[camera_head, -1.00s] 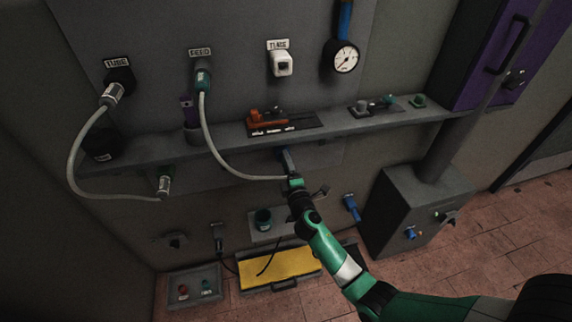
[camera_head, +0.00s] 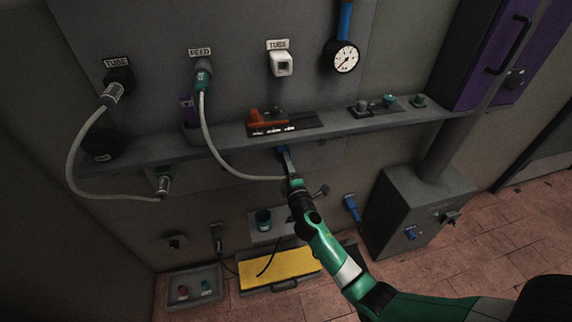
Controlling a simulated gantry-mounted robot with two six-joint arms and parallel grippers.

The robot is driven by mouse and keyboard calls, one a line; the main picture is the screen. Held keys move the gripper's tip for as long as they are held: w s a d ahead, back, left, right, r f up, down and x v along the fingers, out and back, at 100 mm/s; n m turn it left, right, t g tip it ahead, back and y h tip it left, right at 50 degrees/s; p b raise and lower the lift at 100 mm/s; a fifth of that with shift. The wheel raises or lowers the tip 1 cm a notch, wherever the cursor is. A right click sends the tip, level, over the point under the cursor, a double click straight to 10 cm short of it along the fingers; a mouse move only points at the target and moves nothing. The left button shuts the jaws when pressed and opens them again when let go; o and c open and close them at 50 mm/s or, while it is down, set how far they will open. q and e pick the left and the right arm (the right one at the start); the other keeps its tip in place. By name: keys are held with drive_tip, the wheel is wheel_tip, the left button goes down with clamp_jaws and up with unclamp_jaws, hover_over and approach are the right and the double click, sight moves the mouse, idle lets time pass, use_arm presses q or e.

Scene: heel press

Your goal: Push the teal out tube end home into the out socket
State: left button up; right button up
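A pale hose (camera_head: 222,153) runs from the teal connector (camera_head: 203,78) in the socket labelled FEED down to my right gripper (camera_head: 288,165). Its lower end meets the gripper beside a small teal-green part (camera_head: 295,182); I cannot tell whether the fingers grip it, press on it or only touch it. No OUT label is readable, and the contact between tube end and socket is too small and covered to judge. My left gripper is not in view.
A second hose (camera_head: 78,145) links the left black TUBE socket (camera_head: 119,80) to a fitting (camera_head: 163,183) under the shelf (camera_head: 222,140). A white TUBE socket (camera_head: 281,64) and gauge (camera_head: 345,57) are above. A yellow-topped case (camera_head: 278,266) and grey box (camera_head: 420,208) stand below.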

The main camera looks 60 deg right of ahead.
clamp_jaws()
idle(0.9)
drive_tip(key=shift+s+a, duration=0.1)
drive_tip(key=shift+p+v, duration=0.65)
drive_tip(key=shift+v, duration=2.2)
drive_tip(key=w+a+b, duration=0.9)
drive_tip(key=w+a, duration=0.4)
drive_tip(key=a, duration=0.1)
idle(0.6)
